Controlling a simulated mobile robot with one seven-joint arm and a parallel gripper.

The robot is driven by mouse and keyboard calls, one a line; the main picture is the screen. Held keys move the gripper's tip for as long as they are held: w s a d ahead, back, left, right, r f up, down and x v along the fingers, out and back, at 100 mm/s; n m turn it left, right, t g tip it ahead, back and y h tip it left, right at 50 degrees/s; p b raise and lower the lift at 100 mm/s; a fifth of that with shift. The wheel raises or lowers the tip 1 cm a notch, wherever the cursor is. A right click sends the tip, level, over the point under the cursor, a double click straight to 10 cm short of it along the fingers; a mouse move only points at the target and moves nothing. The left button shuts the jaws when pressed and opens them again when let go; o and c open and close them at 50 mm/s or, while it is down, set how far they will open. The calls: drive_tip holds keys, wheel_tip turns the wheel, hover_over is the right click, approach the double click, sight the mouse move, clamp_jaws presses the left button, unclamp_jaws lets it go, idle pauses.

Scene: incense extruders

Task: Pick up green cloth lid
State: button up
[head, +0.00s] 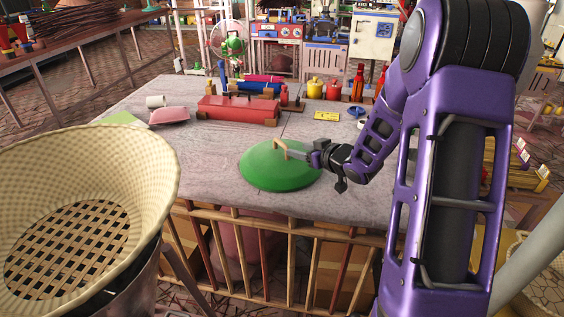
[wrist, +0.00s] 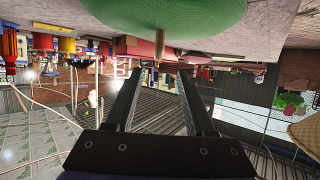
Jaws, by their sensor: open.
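The green cloth lid (head: 275,174) is a round, shallow dome lying near the front edge of the grey table. A small tan handle (head: 281,146) stands on its top. My gripper (head: 292,153) reaches in from the right, just above the dome, with its fingertips at the handle. In the wrist view, which looks upside down, the lid (wrist: 165,18) fills the top and the handle (wrist: 157,52) points down between the lines of the two fingers. The gripper (wrist: 160,76) is open there, with nothing gripped. I cannot tell whether a finger touches the handle.
A red box (head: 238,110) and several bottles and pots stand behind the lid on the table (head: 207,160). A pink cushion-like item (head: 169,116) lies at left. A large woven basket (head: 150,165) stands at the front left. The table around the lid is mostly clear.

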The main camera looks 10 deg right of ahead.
sight(283, 143)
drive_tip(key=x, duration=0.5)
drive_tip(key=shift+f, duration=0.1)
drive_tip(key=shift+r+x, duration=0.15)
drive_tip(key=shift+x, duration=1.45)
drive_tip(key=shift+r+x, duration=0.2)
drive_tip(key=shift+x, duration=1.4)
drive_tip(key=shift+w+d, duration=0.1)
drive_tip(key=shift+d, duration=0.05)
clamp_jaws()
drive_tip(key=shift+r, duration=0.1)
